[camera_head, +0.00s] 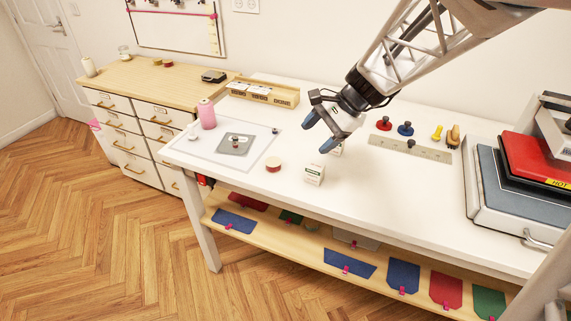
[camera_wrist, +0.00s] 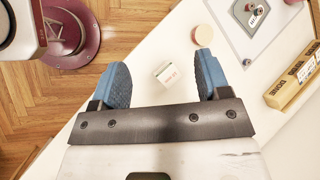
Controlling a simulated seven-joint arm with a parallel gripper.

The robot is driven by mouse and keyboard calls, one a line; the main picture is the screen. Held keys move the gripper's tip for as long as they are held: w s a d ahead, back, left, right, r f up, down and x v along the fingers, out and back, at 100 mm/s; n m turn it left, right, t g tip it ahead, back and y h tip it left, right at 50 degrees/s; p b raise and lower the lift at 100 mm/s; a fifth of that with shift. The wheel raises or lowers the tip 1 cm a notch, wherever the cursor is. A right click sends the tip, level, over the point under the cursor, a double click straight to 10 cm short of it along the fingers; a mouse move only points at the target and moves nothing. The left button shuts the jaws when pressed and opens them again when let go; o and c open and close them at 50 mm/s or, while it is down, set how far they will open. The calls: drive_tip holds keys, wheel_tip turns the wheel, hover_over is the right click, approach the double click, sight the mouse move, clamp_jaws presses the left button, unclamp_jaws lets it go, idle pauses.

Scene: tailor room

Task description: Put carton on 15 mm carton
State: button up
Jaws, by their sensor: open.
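A small white carton (camera_head: 314,174) with green print stands near the front edge of the white table. It also shows in the wrist view (camera_wrist: 167,73), between and beyond my fingertips. A second white and green carton (camera_head: 337,149) is partly hidden behind my gripper's near finger. I cannot read which one is the 15 mm carton. My gripper (camera_head: 318,135) is open and empty above the table, its blue fingers spread, behind and above the front carton and apart from it.
A round red-rimmed tin (camera_head: 273,165) sits left of the front carton. A wooden tray of labelled boxes (camera_head: 264,94) stands at the back. Pink thread (camera_head: 207,114) and a mat (camera_head: 235,143) are left; a ruler (camera_head: 410,149) and heat press (camera_head: 520,190) right.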

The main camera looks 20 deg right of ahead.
drive_tip(key=s+a+r+n+h, duration=0.1)
drive_tip(key=s+a+n+h, duration=0.2)
drive_tip(key=s+a+n, duration=0.3)
drive_tip(key=s+a+r+n+h, duration=0.1)
drive_tip(key=s+a+n+h, duration=0.3)
drive_tip(key=s+n, duration=0.4)
drive_tip(key=s+a, duration=0.1)
drive_tip(key=s, duration=0.3)
drive_tip(key=shift+s+a+r+n, duration=0.25)
drive_tip(key=shift+a+r+n, duration=0.05)
drive_tip(key=shift+a+r, duration=0.1)
